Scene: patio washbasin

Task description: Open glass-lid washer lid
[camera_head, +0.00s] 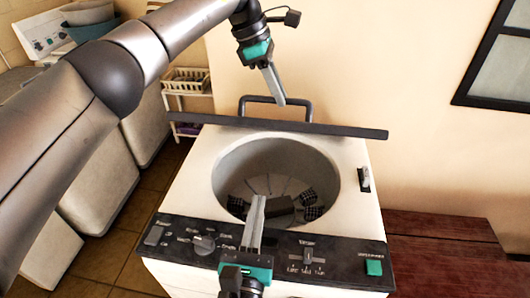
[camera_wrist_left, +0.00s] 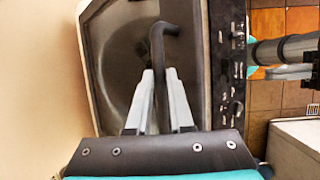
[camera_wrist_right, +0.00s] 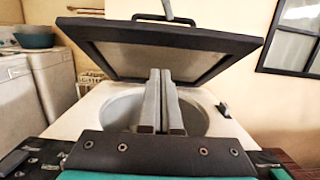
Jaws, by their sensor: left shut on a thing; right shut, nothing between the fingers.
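The washer (camera_head: 190,160) is a cream top-loader with its round drum opening uncovered. Its dark-framed glass lid (camera_head: 350,131) is raised and seen nearly edge-on in the head view. In the right wrist view the lid (camera_wrist_right: 165,55) stands tilted up behind the drum, its glass showing. My left gripper (camera_head: 283,102) is shut on the lid's dark handle (camera_head: 262,98); the handle also shows between its fingers in the left wrist view (camera_wrist_left: 157,40). My right gripper (camera_head: 259,199) is shut and empty, above the front of the drum opening, apart from the lid.
The black control panel (camera_head: 340,254) runs along the washer's front edge, under my right gripper. A wooden bench (camera_head: 450,255) stands at the right. A white shelf with a basket (camera_head: 186,82) and other white machines (camera_head: 100,185) stand at the left. The wall is behind.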

